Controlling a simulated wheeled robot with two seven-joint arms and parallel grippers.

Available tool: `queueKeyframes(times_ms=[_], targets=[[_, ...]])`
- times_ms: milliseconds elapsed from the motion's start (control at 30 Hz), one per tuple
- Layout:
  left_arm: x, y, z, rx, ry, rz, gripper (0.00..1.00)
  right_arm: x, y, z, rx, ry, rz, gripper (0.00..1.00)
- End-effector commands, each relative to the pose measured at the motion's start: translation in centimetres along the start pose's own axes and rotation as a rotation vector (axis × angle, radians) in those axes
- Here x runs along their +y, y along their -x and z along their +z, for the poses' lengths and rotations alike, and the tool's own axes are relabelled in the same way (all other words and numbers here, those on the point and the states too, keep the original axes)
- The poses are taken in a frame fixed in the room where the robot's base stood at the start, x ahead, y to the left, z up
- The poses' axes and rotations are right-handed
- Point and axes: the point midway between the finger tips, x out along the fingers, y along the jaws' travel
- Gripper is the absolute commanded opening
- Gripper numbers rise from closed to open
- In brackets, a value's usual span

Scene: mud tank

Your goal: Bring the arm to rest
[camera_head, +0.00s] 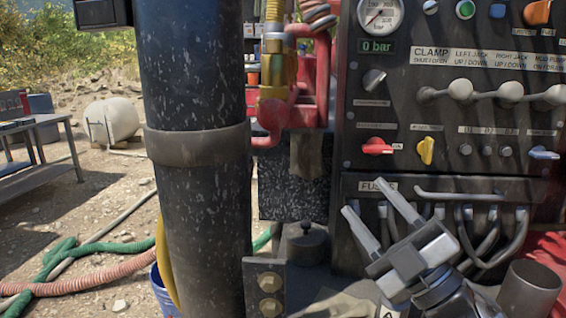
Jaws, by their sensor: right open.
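My right gripper (380,222) is in the lower right of the head view, its arm coming up from the bottom edge. Its two pale fingers are spread apart, with nothing between them. It points up and to the left, in front of the fuse section (350,186) of the control panel (400,110). I cannot tell whether it touches the panel. My left gripper does not show.
A thick dark column (195,90) stands left of the panel. Red and yellow pipework (273,80) runs behind it. A metal cup (530,290) is right of my gripper. Hoses (75,255) lie on the ground near a table (45,122).

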Motion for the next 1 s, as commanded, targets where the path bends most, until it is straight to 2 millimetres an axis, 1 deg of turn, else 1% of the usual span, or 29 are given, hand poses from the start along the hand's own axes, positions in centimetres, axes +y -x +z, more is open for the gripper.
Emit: queueKeyframes(times_ms=[33,67,100,167,200,267,300,333,400,500,600,700,1000], targets=[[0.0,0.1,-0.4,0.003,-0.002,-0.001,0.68,-2.7,2.5,1.9,-0.141,-0.143,-0.008,0.48],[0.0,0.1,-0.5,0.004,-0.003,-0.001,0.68,-4.1,4.0,3.0,-0.220,-0.215,-0.013,0.48],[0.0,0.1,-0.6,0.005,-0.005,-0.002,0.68,-6.1,6.1,4.1,-0.324,-0.307,-0.021,0.48],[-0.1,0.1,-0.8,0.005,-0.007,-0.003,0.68,-9.0,9.4,5.4,-0.472,-0.435,-0.038,0.48],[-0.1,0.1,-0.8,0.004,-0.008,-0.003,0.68,-11.0,11.7,5.9,-0.569,-0.516,-0.051,0.48],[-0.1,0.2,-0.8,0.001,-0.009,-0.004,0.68,-13.9,15.2,6.1,-0.710,-0.628,-0.074,0.48],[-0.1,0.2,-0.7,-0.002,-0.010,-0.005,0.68,-15.7,17.6,6.0,-0.798,-0.699,-0.089,0.48],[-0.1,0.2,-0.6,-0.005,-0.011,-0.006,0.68,-16.9,19.3,5.8,-0.860,-0.748,-0.101,0.48],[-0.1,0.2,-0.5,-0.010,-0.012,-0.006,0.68,-19.4,22.9,4.9,-0.991,-0.850,-0.127,0.48],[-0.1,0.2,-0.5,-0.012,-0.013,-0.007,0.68,-22.1,27.0,3.2,-1.136,-0.962,-0.161,0.48],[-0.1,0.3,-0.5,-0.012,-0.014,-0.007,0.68,-23.6,29.5,1.9,-1.225,-1.033,-0.182,0.48],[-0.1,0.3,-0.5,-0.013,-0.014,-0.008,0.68,-24.3,30.6,1.2,-1.266,-1.066,-0.192,0.48],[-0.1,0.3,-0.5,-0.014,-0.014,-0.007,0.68,-24.5,30.8,1.1,-1.272,-1.071,-0.195,0.48]])
